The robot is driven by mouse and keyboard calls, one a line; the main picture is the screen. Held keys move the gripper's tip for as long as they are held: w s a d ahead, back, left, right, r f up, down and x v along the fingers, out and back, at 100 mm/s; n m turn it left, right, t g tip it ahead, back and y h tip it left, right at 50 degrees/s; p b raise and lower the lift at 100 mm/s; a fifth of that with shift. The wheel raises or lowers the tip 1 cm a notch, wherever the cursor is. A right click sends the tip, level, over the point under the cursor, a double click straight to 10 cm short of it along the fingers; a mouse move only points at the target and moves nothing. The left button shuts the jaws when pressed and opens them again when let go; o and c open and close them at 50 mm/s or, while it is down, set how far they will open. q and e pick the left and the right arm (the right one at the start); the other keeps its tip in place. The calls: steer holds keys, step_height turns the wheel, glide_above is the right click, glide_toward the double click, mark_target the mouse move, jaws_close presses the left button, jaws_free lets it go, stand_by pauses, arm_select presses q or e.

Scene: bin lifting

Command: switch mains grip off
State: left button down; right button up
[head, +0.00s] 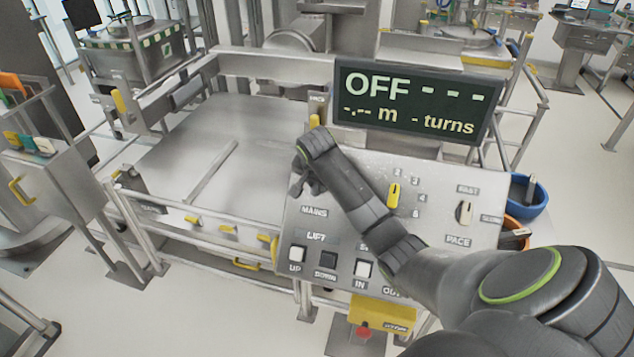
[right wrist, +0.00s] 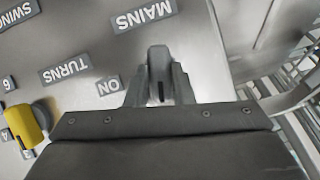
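A sloped grey control panel (head: 340,215) stands in front of me, with a MAINS label at its left. My right gripper (head: 308,186) is at the panel's upper left, above that label; my arm hides the grip in the head view. In the right wrist view the grey mains grip (right wrist: 159,62) stands between the fingers of my right gripper (right wrist: 160,80). The fingers lie close along both its sides, with no clear gap. The MAINS and ON labels are beside it. The display (head: 415,100) above the panel reads OFF with dashes. My left gripper is not in view.
A metal frame with a flat plate (head: 215,150) lies to the left. Blue (head: 527,195) and orange bowls stand at the right.

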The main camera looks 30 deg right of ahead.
jaws_close()
steer(key=shift+w+a+n+g+h, duration=0.1)
steer(key=shift+n+g+h, duration=0.3)
steer(key=shift+n, duration=0.6)
steer(key=o, duration=0.8)
jaws_free()
steer(key=shift+w, duration=0.1)
